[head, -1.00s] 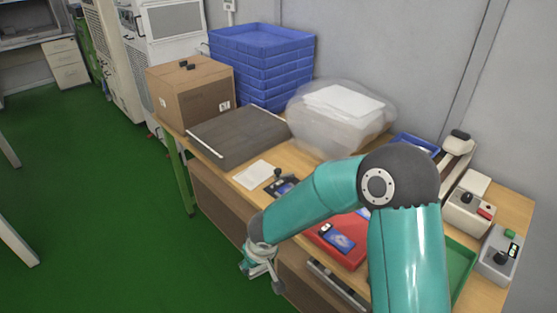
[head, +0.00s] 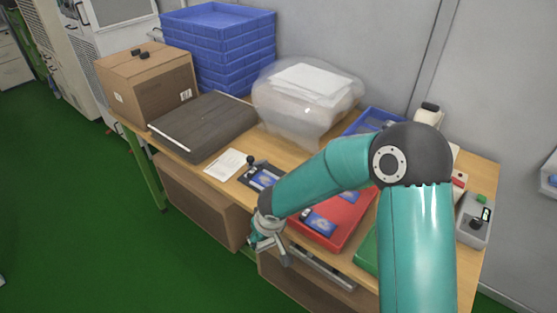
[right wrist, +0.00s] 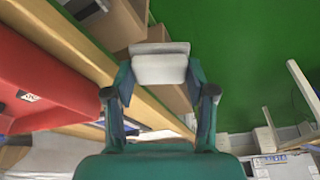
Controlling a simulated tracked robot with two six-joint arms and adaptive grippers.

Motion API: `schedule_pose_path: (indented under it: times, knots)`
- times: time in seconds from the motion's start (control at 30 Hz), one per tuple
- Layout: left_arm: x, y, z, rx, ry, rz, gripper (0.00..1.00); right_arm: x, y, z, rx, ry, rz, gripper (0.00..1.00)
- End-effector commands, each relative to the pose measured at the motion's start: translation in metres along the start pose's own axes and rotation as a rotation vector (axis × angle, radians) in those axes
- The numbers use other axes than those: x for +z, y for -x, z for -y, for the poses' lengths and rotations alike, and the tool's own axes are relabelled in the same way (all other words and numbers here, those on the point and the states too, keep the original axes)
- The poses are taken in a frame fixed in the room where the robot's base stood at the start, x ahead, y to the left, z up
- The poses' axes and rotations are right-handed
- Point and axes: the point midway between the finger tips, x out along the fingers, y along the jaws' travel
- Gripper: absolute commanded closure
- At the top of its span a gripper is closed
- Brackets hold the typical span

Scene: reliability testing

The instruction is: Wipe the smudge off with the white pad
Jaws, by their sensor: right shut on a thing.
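My right gripper (head: 268,245) hangs just off the table's front edge, in front of the dark fixture (head: 246,181). The right wrist view shows its fingers (right wrist: 160,85) shut on the white pad (right wrist: 160,65), a pale block held across the fingertips. In the head view the pad is hard to make out. A phone-like device with a blue screen (head: 264,179) lies in the dark fixture, next to a black knob. I cannot make out a smudge on it at this size. My left gripper is not in view.
A red tray (head: 345,228) with blue-screened devices and a green tray (head: 366,254) lie right of the fixture, partly behind my arm. A paper sheet (head: 226,164), a dark flat case (head: 203,125), a cardboard box (head: 150,85), blue crates (head: 220,45) and a clear bin (head: 300,105) stand further left and back.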

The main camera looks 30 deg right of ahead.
Motion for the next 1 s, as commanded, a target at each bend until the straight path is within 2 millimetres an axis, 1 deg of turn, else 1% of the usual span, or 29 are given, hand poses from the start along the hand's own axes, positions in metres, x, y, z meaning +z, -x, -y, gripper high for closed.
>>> schedule_pose_path:
  times: [0.3,0.37,0.43,0.57,0.73,0.87,1.0]
  knots:
    - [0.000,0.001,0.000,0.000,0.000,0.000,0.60,0.000,0.001,-0.002,0.000,-0.001,0.000,0.73]
    - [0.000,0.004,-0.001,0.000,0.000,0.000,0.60,-0.001,0.004,-0.002,0.000,-0.001,0.000,0.73]
    - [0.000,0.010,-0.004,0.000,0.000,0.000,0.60,-0.003,0.011,-0.002,0.000,-0.002,-0.001,0.73]
    - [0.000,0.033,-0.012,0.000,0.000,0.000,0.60,-0.011,0.034,-0.002,0.001,-0.003,-0.001,0.73]
    - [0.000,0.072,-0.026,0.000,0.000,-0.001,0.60,-0.024,0.075,-0.005,0.005,-0.014,-0.001,0.73]
    - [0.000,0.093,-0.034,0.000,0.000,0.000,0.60,-0.034,0.099,-0.013,0.015,-0.039,-0.001,0.73]
    - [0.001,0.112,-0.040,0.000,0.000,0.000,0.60,-0.045,0.123,-0.025,0.030,-0.080,-0.004,0.73]
